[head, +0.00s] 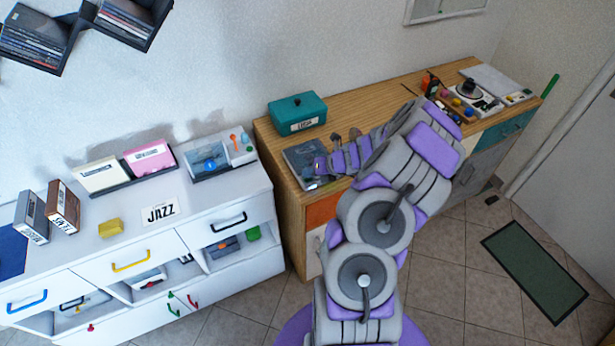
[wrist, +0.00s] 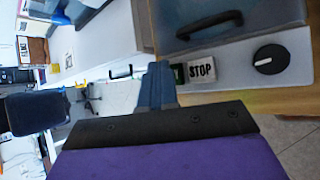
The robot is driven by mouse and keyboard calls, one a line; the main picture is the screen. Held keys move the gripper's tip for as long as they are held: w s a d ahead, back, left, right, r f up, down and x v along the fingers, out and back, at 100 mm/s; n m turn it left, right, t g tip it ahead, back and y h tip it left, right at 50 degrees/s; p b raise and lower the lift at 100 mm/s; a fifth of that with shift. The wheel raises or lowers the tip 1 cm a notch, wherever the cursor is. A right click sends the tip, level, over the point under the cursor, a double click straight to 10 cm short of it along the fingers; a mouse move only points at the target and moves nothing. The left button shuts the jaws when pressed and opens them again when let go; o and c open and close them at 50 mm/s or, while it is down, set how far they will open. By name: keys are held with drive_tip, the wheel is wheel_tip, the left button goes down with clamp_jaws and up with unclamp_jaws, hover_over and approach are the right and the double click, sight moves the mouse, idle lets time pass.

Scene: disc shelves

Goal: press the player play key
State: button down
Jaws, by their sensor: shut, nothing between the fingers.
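The player (head: 302,156) is a grey box with a dark lid at the near left end of the wooden cabinet. In the head view my gripper (head: 318,170) is at the player's front edge.
A teal box (head: 298,114) stands behind the player on the wooden cabinet (head: 365,105). A white cabinet (head: 205,200) with disc holders and a JAZZ label (head: 160,211) stands to the left. A green mat (head: 535,271) lies on the floor.

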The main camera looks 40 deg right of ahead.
drive_tip(key=shift+r+p, duration=0.75)
drive_tip(key=shift+p, duration=0.2)
wheel_tip(320, 180, up, 5)
drive_tip(key=p, duration=0.6)
idle(0.4)
